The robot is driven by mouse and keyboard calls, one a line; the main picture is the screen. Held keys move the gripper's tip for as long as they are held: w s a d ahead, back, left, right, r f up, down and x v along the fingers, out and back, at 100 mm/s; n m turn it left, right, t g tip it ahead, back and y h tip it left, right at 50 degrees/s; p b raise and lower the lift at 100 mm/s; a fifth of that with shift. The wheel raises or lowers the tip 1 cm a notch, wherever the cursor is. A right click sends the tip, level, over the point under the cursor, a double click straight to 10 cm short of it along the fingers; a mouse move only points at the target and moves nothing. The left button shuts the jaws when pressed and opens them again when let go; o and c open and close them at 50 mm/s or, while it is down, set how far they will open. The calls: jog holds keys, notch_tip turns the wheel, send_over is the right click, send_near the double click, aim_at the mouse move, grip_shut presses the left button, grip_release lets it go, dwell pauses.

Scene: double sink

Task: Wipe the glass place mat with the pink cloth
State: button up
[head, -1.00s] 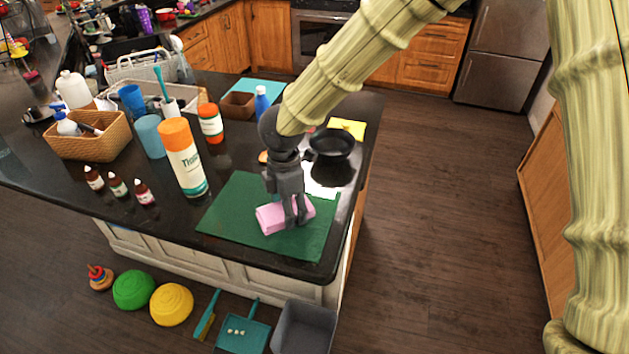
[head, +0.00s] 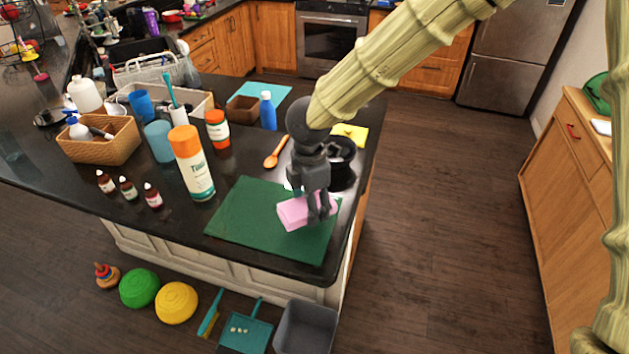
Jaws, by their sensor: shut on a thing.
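A pink folded cloth (head: 294,213) is at the right side of a dark green rectangular mat (head: 247,222) near the counter's front right corner. My gripper (head: 318,218) points down and is shut on the cloth, with its fingers at the cloth's right part. The cloth appears to be on or just over the mat; I cannot tell if it touches. A glass place mat cannot be told for certain; the green mat is the only mat under the cloth.
An orange-capped spray can (head: 191,165) and small dropper bottles (head: 128,188) stand left of the mat. An orange spoon (head: 277,152), a black pan (head: 342,158) and a yellow cloth (head: 349,133) lie behind it. The mat's left part is clear.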

jog(key=shift+r+p, duration=0.55)
jog(key=shift+r, duration=1.1)
jog(key=shift+f, duration=0.1)
